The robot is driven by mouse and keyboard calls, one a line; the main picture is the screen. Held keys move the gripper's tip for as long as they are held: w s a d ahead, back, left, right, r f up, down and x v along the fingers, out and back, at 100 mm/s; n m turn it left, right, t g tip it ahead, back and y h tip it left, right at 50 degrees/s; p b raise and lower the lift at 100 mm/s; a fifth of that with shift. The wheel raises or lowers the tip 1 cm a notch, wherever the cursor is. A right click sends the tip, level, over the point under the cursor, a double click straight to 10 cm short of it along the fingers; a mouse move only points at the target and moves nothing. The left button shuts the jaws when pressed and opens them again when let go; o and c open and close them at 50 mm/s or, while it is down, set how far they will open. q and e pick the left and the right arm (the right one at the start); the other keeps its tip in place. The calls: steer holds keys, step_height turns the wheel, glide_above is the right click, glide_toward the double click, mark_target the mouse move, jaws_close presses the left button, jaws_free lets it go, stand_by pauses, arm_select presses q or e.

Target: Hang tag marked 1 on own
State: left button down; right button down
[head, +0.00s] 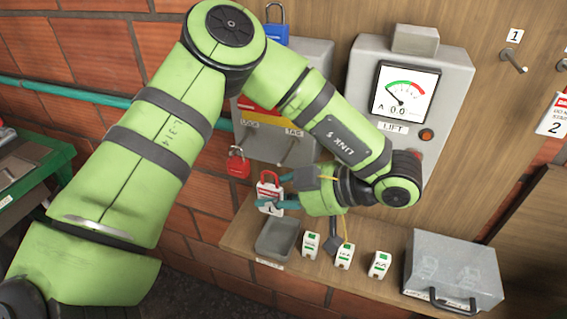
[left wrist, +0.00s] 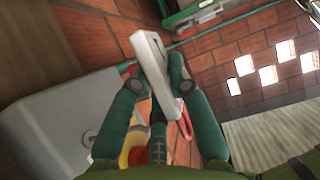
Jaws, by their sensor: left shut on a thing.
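My left gripper (head: 290,196) is shut on a white tag (head: 268,193) with a red band; a mark like a 1 shows low on it. In the left wrist view the tag (left wrist: 152,65) is edge-on between the fingers, tilted. The gripper holds it in front of the grey switch box, above the shelf. A bare metal peg (head: 514,62) sticks out of the wooden board under a label marked 1 (head: 515,36), at the upper right, well away from the gripper. A tag marked 2 (head: 553,117) hangs at the right edge. My right gripper is not in view.
A red padlock (head: 238,163) hangs left of the held tag; a blue padlock (head: 277,32) is above. The grey LIFT meter box (head: 455,75) stands between gripper and peg. The shelf carries a grey tray (head: 262,238), several small white blocks (head: 344,256) and a grey case (head: 455,265).

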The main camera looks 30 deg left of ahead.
arm_select(q)
steer(key=shift+w+a, duration=0.2)
steer(key=shift+w, duration=0.85)
steer(key=w+p, duration=0.2)
steer(key=w+a+f+p, duration=0.1)
steer(key=shift+w+f, duration=0.1)
steer(key=shift+w, duration=0.2)
steer(key=shift+s+f, duration=0.1)
steer(key=shift+f, duration=0.05)
steer(key=c, duration=1.2)
jaws_free()
